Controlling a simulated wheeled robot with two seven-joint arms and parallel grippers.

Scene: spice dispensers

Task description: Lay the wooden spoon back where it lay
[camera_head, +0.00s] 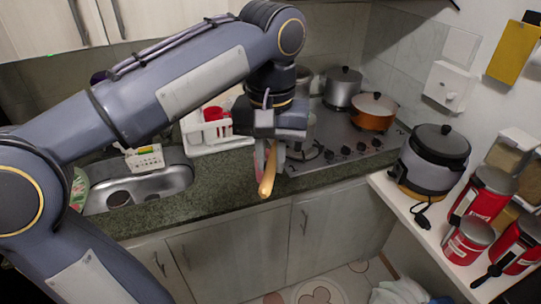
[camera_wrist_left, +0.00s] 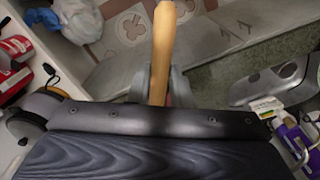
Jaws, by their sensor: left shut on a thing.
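The wooden spoon (camera_head: 268,173) is a light tan stick in the head view, hanging down from my left gripper (camera_head: 271,152). My left gripper is shut on it, above the front edge of the green stone counter. In the left wrist view the spoon (camera_wrist_left: 162,50) runs up from between the fingers (camera_wrist_left: 160,85), with its end out over the floor. The part between the fingers is hidden by the gripper. My right gripper is not in view.
The sink (camera_head: 140,188) is left, with a white dish rack (camera_head: 205,130) behind the gripper. The stove (camera_head: 345,145) with pots stands right. A white shelf (camera_head: 400,205) carries a rice cooker (camera_head: 432,160) and red canisters (camera_head: 487,195). The counter front (camera_head: 215,202) is clear.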

